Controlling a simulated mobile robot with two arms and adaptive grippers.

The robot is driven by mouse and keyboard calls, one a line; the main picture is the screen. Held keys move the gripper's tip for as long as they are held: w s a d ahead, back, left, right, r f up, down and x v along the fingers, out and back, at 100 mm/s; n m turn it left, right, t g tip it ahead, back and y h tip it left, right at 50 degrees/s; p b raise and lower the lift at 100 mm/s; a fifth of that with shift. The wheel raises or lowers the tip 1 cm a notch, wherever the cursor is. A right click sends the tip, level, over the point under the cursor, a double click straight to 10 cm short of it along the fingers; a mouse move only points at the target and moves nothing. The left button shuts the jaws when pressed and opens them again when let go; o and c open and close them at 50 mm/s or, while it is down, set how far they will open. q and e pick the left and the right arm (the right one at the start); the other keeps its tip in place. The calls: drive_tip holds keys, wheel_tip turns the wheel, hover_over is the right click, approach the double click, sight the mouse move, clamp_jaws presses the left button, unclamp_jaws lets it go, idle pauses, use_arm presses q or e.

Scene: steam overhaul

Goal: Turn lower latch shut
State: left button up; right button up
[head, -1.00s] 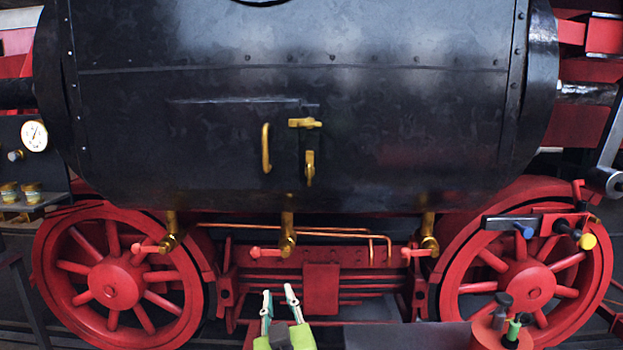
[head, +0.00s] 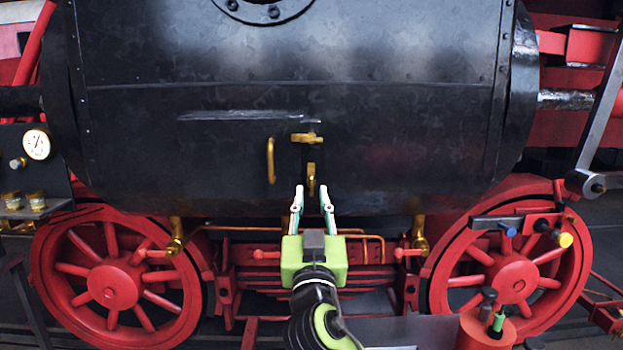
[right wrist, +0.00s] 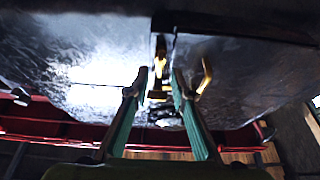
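The lower latch (head: 311,182) is a small brass lever on the dark boiler door, hanging roughly upright. The upper latch (head: 307,138) above it lies crosswise. My right gripper (head: 312,196) is open and empty, fingers pointing at the boiler, its tips just below and either side of the lower latch in the head view. In the right wrist view, the lower latch (right wrist: 159,63) shows in the gap beyond the open fingertips (right wrist: 157,90). I cannot tell whether the fingers touch it; they look apart from it. My left gripper is not in view.
A fixed brass door handle (head: 270,160) stands left of the latches; it shows at right in the right wrist view (right wrist: 205,77). Brass valves (head: 175,238) with red levers and copper pipes (head: 374,245) run below the boiler. Red wheels (head: 110,284) stand on both sides.

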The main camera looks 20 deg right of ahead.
sight(311, 187)
drive_tip(key=shift+p+x, duration=0.4)
drive_tip(key=shift+x, duration=1.35)
clamp_jaws()
